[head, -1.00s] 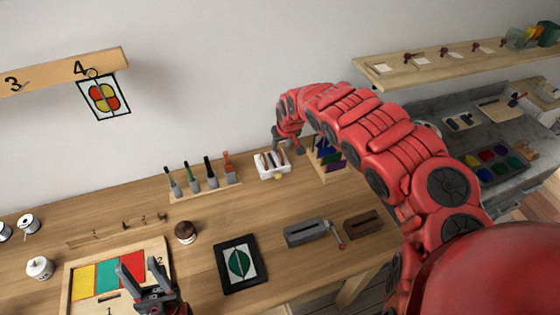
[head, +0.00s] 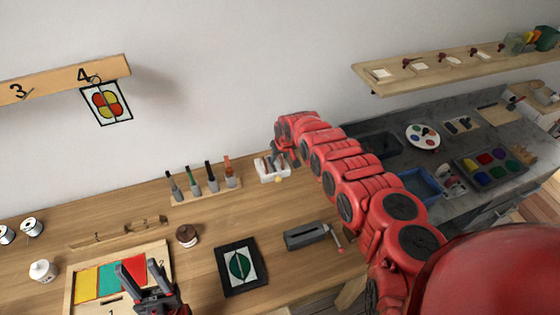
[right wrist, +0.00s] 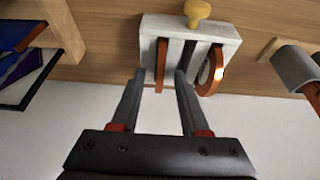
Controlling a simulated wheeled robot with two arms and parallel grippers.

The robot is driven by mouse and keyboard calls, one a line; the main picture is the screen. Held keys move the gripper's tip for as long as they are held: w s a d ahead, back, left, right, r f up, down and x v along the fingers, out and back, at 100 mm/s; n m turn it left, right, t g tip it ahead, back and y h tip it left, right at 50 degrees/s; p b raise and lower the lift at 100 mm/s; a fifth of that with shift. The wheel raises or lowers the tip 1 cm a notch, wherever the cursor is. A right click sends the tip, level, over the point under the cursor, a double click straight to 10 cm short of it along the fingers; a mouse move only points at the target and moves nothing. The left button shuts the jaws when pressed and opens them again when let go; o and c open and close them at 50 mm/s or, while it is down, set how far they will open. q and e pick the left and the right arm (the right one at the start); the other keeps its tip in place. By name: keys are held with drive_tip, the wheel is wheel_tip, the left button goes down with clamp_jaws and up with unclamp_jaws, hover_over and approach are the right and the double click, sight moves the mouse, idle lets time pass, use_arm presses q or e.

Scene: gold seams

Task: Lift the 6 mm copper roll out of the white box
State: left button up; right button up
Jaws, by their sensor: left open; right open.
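The white box (head: 268,177) stands at the back of the wooden bench. In the right wrist view the white box (right wrist: 228,30) holds two upright copper rolls in its slots. One thin roll (right wrist: 160,62) lies between my fingertips in the picture. A second, wider-looking roll (right wrist: 213,72) sits to the right, outside my right finger. I cannot read which is the 6 mm one. My right gripper (right wrist: 159,76) is open and empty at the box; in the head view it (head: 287,157) partly hides it. My left gripper (head: 138,265) is open over the front left of the bench.
A yellow knob (right wrist: 197,10) shows on the white box. A rack of brushes and tools (head: 205,193) stands left of it. A grey tool with a red handle (head: 307,235) and a dark-framed leaf panel (head: 240,266) lie in front.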

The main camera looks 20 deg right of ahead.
drive_tip(key=shift+d, duration=0.1)
clamp_jaws()
drive_tip(key=shift+w, duration=0.1)
idle(0.6)
